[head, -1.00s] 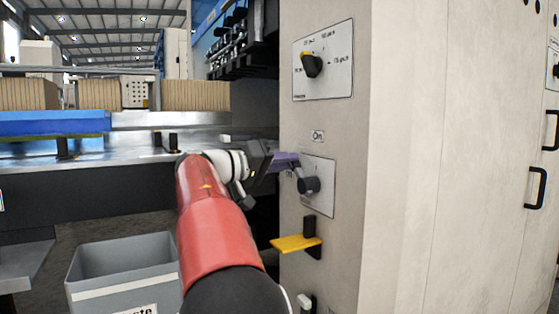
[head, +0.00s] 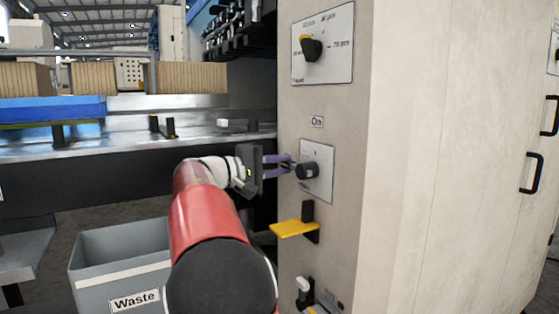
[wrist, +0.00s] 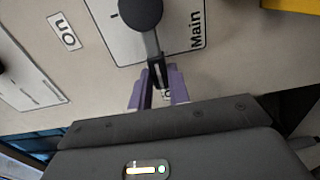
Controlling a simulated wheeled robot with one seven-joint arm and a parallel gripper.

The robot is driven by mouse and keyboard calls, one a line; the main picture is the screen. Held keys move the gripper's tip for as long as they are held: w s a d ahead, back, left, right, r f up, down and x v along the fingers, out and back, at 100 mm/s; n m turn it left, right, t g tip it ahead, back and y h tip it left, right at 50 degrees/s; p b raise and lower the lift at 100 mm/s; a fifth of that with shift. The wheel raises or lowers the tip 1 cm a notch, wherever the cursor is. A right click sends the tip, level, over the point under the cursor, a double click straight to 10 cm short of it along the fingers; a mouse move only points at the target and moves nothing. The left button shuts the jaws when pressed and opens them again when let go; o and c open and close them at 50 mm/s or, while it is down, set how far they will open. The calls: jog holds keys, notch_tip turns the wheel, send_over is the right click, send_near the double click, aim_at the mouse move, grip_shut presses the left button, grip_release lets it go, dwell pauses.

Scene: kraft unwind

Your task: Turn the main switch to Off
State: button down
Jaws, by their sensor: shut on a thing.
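The main switch (head: 307,171) is a dark round knob with a lever on a pale plate marked "Main" (wrist: 196,28). The lever points left in the head view. In the wrist view the knob (wrist: 140,12) is at the top and its lever (wrist: 156,66) runs down between the purple fingers. My gripper (head: 290,165) reaches in from the left and is shut on the lever's end; it also shows in the wrist view (wrist: 159,88). A small label reading "On" (head: 317,121) sits above the plate. Lettering between the fingers is partly hidden.
A speed dial with a yellow-marked knob (head: 312,48) is above. A yellow tab (head: 294,229) sticks out just below the switch, with a pale-tipped lever (head: 304,287) lower down. A grey waste bin (head: 120,250) stands at lower left.

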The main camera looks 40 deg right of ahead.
jog(key=shift+f, duration=0.15)
dwell(0.4)
jog(key=c, duration=1.3)
grip_release()
jog(key=v, duration=0.8)
jog(key=shift+b, duration=0.35)
jog(key=shift+d, duration=0.1)
